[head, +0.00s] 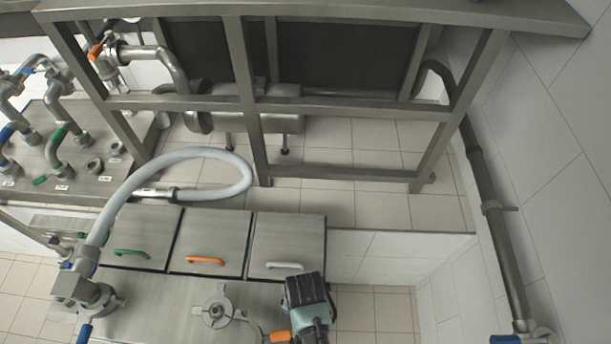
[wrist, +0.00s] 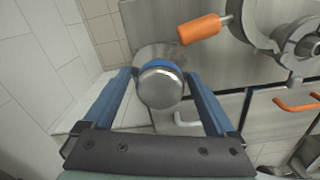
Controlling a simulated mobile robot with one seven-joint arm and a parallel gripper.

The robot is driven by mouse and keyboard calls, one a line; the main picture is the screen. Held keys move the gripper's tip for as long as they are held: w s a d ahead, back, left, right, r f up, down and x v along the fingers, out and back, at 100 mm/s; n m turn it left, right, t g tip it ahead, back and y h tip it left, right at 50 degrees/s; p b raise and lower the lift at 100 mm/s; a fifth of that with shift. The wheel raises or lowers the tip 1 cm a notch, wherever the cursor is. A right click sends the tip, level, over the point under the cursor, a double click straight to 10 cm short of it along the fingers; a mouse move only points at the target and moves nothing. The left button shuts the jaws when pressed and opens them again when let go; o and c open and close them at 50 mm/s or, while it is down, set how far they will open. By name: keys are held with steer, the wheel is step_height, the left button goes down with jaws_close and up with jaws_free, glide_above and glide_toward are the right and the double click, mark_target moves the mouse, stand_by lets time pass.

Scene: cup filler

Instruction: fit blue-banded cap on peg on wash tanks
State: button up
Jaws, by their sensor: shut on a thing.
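My gripper (wrist: 165,95) is shut on the blue-banded cap (wrist: 161,87), a round bright metal cap with a blue band at its far edge. The cap sits between the two blue fingers in the wrist view. In the head view my gripper (head: 308,312) is over the right front part of the wash tanks (head: 160,303), and the cap cannot be made out there. A round grey metal shape shows behind the cap in the wrist view; I cannot tell whether it is the peg or whether the cap touches it.
An orange valve handle (wrist: 199,29) and a metal fitting (wrist: 262,25) are close to the cap. Lids with green, orange and white handles (head: 206,260) lie behind. A white hose (head: 200,155) loops at left. A metal frame (head: 255,105) stands behind; a white wall is at right.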

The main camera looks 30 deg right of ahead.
steer(key=shift+f+b, duration=0.3)
steer(key=shift+f, duration=0.3)
steer(key=o, duration=1.4)
steer(key=shift+r, duration=0.1)
step_height(320, 180, up, 13)
steer(key=shift+f+b, duration=0.15)
steer(key=shift+b, duration=0.6)
step_height(320, 180, up, 5)
steer(key=p, duration=0.6)
